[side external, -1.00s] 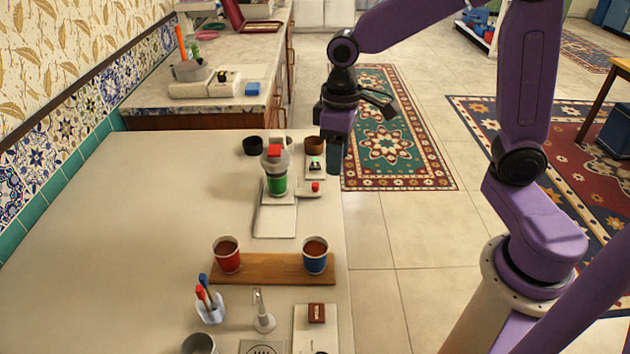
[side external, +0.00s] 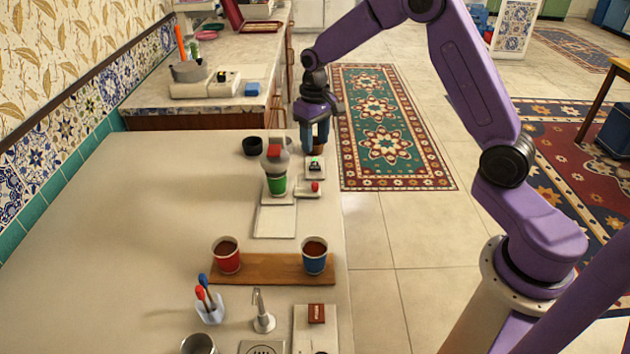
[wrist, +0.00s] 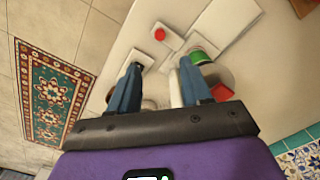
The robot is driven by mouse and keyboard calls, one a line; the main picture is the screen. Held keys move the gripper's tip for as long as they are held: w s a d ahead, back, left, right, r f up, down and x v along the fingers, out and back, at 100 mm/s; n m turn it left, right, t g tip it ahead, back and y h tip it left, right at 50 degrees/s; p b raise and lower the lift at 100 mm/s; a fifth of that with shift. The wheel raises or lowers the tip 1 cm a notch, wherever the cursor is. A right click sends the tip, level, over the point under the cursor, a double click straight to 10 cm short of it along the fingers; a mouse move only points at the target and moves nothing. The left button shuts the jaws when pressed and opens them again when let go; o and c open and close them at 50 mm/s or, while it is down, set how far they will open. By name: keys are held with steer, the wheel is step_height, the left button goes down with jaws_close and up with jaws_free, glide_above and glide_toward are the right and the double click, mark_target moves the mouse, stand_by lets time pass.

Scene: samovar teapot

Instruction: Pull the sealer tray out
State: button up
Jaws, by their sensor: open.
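The sealer (side external: 274,158) stands at the far right part of the counter, with a grey head and a red block on top. A green cup (side external: 277,186) sits under its head on a pale base. A flat white plate (side external: 275,222) lies in front of it; I cannot tell whether this is the tray. A small block with a red button (side external: 308,189) is at its right. My gripper (side external: 315,146) is open and empty, behind and right of the sealer. In the wrist view, the fingers (wrist: 160,72) point toward the red button (wrist: 159,34) and green cup (wrist: 201,57).
A black bowl (side external: 252,145) is left of the sealer. Red (side external: 227,256) and blue (side external: 314,257) cups stand on a wooden board (side external: 270,268) nearer. The counter's left side is clear.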

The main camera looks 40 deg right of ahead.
mark_target(315, 184)
step_height(315, 184, down, 14)
steer(key=shift+r, duration=0.1)
stand_by(0.4)
